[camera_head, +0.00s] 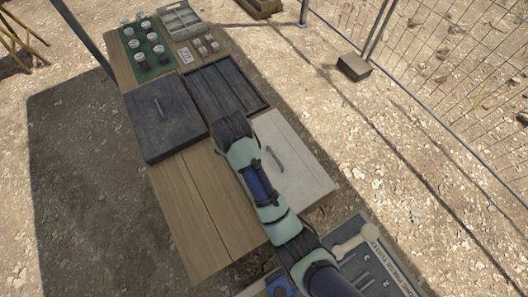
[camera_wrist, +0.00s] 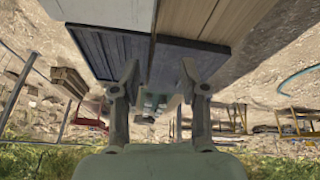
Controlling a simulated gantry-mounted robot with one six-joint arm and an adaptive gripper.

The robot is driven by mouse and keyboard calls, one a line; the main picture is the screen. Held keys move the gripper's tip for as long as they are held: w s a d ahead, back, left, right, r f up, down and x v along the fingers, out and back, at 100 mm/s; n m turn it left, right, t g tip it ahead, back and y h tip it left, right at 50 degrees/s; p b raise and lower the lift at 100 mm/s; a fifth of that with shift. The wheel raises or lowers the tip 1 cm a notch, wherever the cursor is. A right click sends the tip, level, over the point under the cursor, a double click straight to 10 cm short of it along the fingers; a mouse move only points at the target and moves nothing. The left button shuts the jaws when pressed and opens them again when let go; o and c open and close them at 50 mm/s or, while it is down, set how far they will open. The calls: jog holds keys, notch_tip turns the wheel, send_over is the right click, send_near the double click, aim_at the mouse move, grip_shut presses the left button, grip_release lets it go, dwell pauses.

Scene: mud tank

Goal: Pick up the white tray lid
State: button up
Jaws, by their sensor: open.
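The white tray lid (camera_head: 300,168) lies flat on the right side of the table in the head view, with a grey bar handle (camera_head: 275,158) on top. My arm crosses over its left part. A pale piece at the top edge of the wrist view (camera_wrist: 105,9) looks like the same lid. My gripper (camera_wrist: 160,70) is open and empty in the wrist view, its two fingers apart and pointing toward the dark tray and dark lid. In the head view the fingers are hidden behind my own wrist, near the far-left corner of the white lid.
A dark lid with a handle (camera_head: 165,122) lies at the left, beside a dark ribbed tray (camera_head: 225,88). Several jars stand on a green mat (camera_head: 150,68) at the far end. A lettered board (camera_head: 375,270) is at bottom right. Bare planks (camera_head: 205,215) are clear in front.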

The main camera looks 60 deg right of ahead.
jog(key=s+d+f+m+g+b, duration=0.1)
jog(key=s+d+f+g+b, duration=0.2)
jog(key=d+f, duration=0.45)
jog(key=m+g+y+b, duration=0.1)
jog(key=y+b, duration=0.1)
jog(key=b, duration=0.4)
send_over(275, 156)
notch_tip(275, 156, down, 9)
jog(key=shift+a+f, duration=0.15)
jog(key=shift+s+p, duration=0.25)
jog(key=shift+p, duration=0.1)
jog(key=f+b, duration=0.1)
jog(key=f, duration=0.1)
jog(key=f+b, duration=0.1)
jog(key=f, duration=0.2)
jog(key=f+b, duration=0.1)
jog(key=f, duration=0.2)
jog(key=shift+w, duration=0.25)
jog(key=shift+r, duration=0.15)
jog(key=shift+c, duration=0.4)
grip_shut()
